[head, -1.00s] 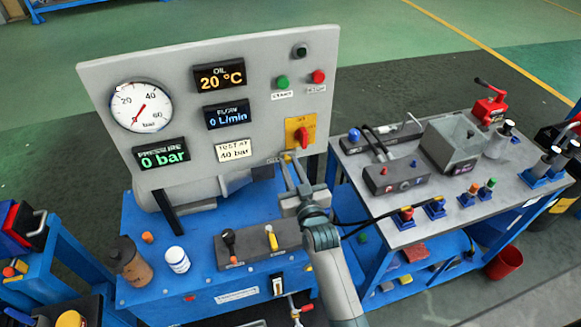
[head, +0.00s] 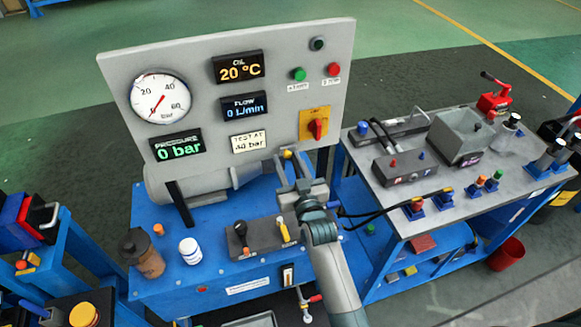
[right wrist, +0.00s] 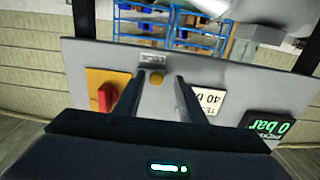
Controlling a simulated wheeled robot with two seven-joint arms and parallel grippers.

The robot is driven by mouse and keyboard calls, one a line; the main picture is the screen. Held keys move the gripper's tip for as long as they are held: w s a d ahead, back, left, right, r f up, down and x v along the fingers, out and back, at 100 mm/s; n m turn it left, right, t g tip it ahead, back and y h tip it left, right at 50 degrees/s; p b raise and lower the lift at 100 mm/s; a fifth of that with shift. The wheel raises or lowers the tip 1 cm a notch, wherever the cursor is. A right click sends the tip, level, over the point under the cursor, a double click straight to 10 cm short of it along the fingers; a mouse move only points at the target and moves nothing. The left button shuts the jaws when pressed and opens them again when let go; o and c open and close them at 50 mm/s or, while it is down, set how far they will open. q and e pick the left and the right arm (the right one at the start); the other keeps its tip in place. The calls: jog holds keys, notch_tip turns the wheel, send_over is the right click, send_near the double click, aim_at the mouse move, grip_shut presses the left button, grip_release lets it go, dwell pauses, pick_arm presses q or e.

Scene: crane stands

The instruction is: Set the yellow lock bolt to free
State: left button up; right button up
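The yellow lock bolt (head: 288,154) is a small round knob low on the grey panel, below the yellow plate with the red switch. In the right wrist view its round yellow end (right wrist: 156,79) shows between my two fingers, beside a small label plate (right wrist: 152,60). My right gripper (head: 290,163) is open, its fingertips close to the bolt. The fingers (right wrist: 157,92) are apart with a gap on both sides of the bolt. I cannot tell how deep the bolt lies between them. My left gripper is not in view.
The grey panel (head: 200,90) carries a gauge, displays and the red rotary switch (head: 317,128), which sits just above my gripper. A valve block with a yellow lever (head: 284,232) stands below. A second bench (head: 430,205) with fittings and a hose is at right.

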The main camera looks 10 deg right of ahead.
jog(key=shift+d, duration=0.1)
jog(key=shift+s+f, duration=0.15)
jog(key=shift+s, duration=0.45)
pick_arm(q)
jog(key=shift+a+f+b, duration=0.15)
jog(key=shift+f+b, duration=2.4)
pick_arm(e)
jog(key=s, duration=1.6)
jog(key=shift+d, duration=0.45)
